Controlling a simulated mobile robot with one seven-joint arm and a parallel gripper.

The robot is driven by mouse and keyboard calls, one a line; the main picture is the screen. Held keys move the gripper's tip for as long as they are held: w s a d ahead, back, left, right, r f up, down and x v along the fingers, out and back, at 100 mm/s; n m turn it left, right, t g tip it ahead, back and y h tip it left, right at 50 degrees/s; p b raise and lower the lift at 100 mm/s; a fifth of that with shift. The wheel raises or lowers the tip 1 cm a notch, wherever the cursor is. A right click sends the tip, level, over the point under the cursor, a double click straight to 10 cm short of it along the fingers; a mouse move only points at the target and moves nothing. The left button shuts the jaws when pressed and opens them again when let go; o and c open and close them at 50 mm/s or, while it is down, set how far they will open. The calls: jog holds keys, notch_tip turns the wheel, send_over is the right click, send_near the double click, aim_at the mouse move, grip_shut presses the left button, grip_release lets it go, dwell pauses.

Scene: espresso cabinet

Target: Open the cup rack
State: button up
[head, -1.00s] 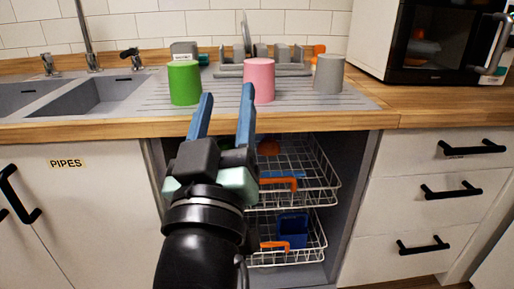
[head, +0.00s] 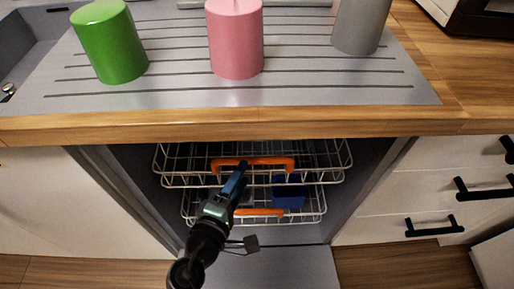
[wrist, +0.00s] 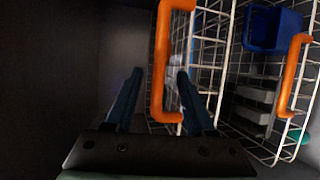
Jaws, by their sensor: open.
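Two white wire racks sit one above the other in the open cabinet under the counter. I take the upper rack (head: 322,158) as the cup rack, though no label shows. Its orange handle (head: 253,161) runs along its front and also shows in the wrist view (wrist: 158,85). My gripper (head: 243,168) is at this handle, left of its middle in the head view. In the wrist view my gripper (wrist: 160,72) is open, with the handle between the fingertips as seen. I cannot tell whether they touch it. The rack's rear is hidden under the counter.
The lower rack (head: 319,213) has an orange handle (head: 258,212) and a blue bin (head: 290,192). A green cup (head: 110,45), pink cup (head: 236,42) and grey cup (head: 359,25) stand on the drainboard. The lowered door (head: 285,268) lies in front.

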aim_at(252, 158)
jog(key=b+x, duration=0.1)
jog(key=x, duration=0.8)
jog(key=shift+b, duration=0.3)
grip_shut()
dwell(0.9)
